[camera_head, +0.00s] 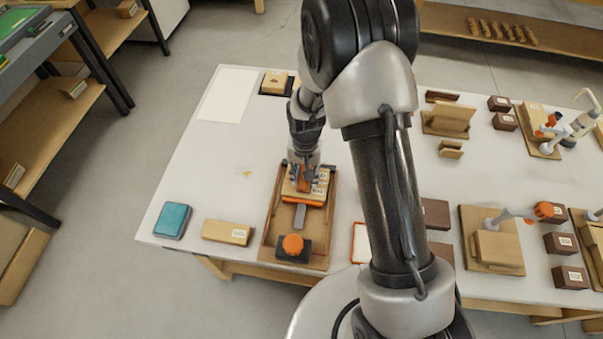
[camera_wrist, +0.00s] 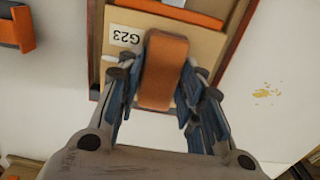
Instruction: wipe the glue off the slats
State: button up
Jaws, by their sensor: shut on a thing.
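My gripper (camera_head: 304,175) is over the wooden tray (camera_head: 270,232) at the left of the table. In the wrist view its fingers (camera_wrist: 160,85) are shut on an orange-brown block (camera_wrist: 164,72), a handle or grip. Under it is a pale wooden piece (camera_wrist: 117,20) with a white label reading G23; whether the block is fixed to it I cannot tell. The same piece, with an orange lower edge, shows in the head view (camera_head: 289,190). A flat teal pad (camera_head: 172,220) lies at the table's front left. No slats or glue on them can be made out clearly.
A labelled wood block (camera_head: 227,232) stands left of the tray. An orange knob (camera_head: 293,244) on a dark block sits at the tray's front end. Yellowish specks (camera_wrist: 265,93) lie on the white table. A white sheet (camera_head: 228,95) lies at the back left. My arm hides the table's middle.

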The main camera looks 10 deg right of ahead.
aim_at(324, 185)
jog(key=shift+s+d, duration=0.3)
jog(key=shift+d, duration=0.6)
jog(key=shift+s+d, duration=0.25)
jog(key=shift+d, duration=0.6)
jog(key=shift+d, duration=0.15)
jog(key=shift+s+d+f, duration=0.1)
jog(key=shift+s+d, duration=0.3)
jog(key=shift+d, duration=0.45)
jog(key=shift+a, duration=0.1)
jog(key=shift+w+a, duration=0.25)
jog(key=shift+a, duration=0.4)
jog(key=shift+w+a, duration=0.25)
jog(key=shift+a, duration=0.4)
jog(key=shift+w+a, duration=0.25)
jog(key=shift+a, duration=0.4)
jog(key=shift+a, duration=0.1)
jog(key=shift+w+a, duration=0.3)
jog(key=shift+a, duration=0.65)
jog(key=shift+w+a, duration=0.25)
jog(key=shift+a, duration=0.7)
